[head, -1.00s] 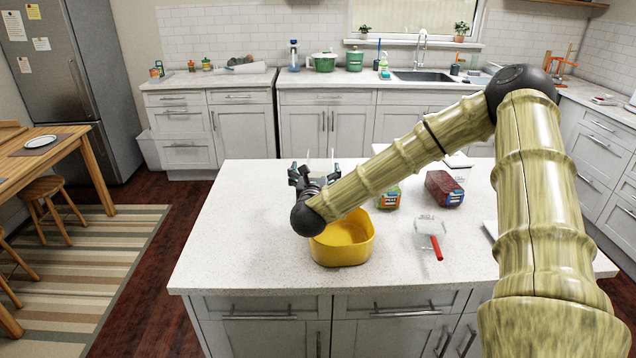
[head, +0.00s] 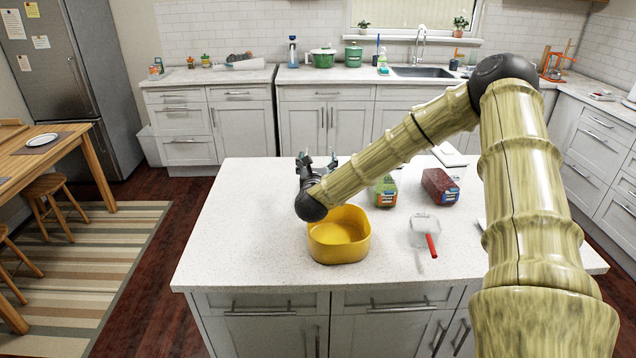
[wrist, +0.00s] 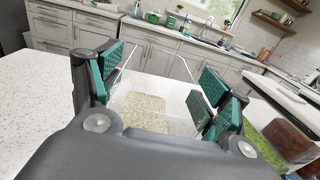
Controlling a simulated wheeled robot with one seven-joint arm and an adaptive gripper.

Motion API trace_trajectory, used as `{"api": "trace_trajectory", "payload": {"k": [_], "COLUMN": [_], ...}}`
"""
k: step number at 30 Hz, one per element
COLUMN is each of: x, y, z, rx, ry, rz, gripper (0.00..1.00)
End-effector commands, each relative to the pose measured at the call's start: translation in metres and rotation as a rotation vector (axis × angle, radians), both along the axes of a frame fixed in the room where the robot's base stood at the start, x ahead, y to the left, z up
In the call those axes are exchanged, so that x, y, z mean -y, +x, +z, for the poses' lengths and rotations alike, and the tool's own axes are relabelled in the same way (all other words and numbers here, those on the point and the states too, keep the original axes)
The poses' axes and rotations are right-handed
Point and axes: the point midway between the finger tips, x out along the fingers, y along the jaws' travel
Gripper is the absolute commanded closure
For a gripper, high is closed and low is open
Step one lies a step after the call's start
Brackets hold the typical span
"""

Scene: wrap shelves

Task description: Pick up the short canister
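A clear, see-through canister (wrist: 165,103) stands on the white counter in the wrist view, with a beige grainy patch showing low inside it. I take it for the short canister. My gripper (wrist: 158,88) has its green-padded fingers apart, one on each side of the canister. I cannot tell whether a pad touches it. In the head view, my gripper (head: 318,164) is low over the island, behind the yellow bin, and the canister is hardly visible there behind my gripper and arm.
A yellow bin (head: 322,248) stands in front of my gripper. A green-labelled package (head: 384,192), a dark red package (head: 440,187) and a clear scoop with a red handle (head: 432,245) lie to the right. The island counter (head: 235,225) is clear on the left.

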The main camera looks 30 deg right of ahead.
Motion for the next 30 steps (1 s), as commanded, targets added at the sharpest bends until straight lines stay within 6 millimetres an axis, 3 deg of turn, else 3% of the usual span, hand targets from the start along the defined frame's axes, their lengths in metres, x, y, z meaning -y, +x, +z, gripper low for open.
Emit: {"api": "trace_trajectory", "payload": {"k": [1,8,9,20,30], "x": [0.000,0.000,0.000,0.001,0.001], "y": [0.000,0.000,0.001,0.000,0.000], "z": [0.000,0.000,0.002,0.009,0.051], "rx": [0.000,0.000,0.003,0.006,0.007], "ry": [0.000,0.000,-0.001,0.001,0.002], "rz": [-0.001,-0.001,-0.001,-0.002,-0.001], "gripper": [0.56,0.98,1.00,1.00,1.00]}}
